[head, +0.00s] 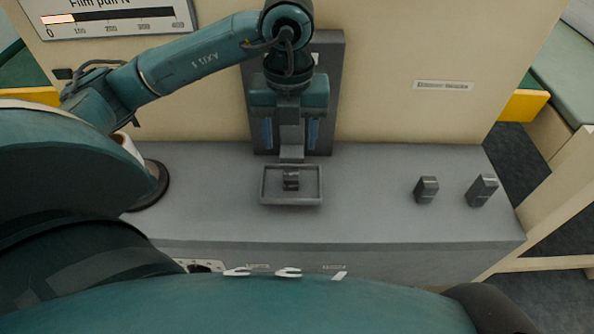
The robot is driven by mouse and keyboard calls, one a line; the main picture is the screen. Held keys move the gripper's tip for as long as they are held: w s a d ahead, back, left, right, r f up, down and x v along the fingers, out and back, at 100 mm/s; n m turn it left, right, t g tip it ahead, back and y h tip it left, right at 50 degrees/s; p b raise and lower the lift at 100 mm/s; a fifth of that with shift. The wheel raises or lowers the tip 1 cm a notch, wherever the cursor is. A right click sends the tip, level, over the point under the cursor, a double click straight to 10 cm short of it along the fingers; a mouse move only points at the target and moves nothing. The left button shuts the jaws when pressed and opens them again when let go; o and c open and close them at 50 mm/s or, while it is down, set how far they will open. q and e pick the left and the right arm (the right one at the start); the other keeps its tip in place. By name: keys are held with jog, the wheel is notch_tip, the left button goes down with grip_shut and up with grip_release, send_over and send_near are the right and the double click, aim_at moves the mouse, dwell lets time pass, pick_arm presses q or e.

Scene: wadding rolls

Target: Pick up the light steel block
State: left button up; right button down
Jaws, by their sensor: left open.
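Three small grey steel blocks show in the head view. One block (291,181) sits in a shallow grey tray (266,200) at the middle of the counter. A second block (426,190) stands on the counter to the right, and a third, slightly larger block (482,190) stands right of it. I cannot tell for sure which is the light one. My left gripper (290,146) points down, open, with its fingers either side of a grey upright behind the tray. It appears apart from all three blocks. My right gripper is not in view.
The grey counter (375,215) is clear between the tray and the right-hand blocks. A dark vertical plate (335,75) stands against the cream panel behind my gripper. A round dark base with a white roll (130,150) is at the left, partly hidden by my arm.

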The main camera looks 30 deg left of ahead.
aim_at(291, 174)
pick_arm(q)
notch_tip(291, 174, down, 10)
jog(key=shift+f, duration=0.25)
dwell(0.3)
jog(key=shift+c, duration=0.4)
grip_shut()
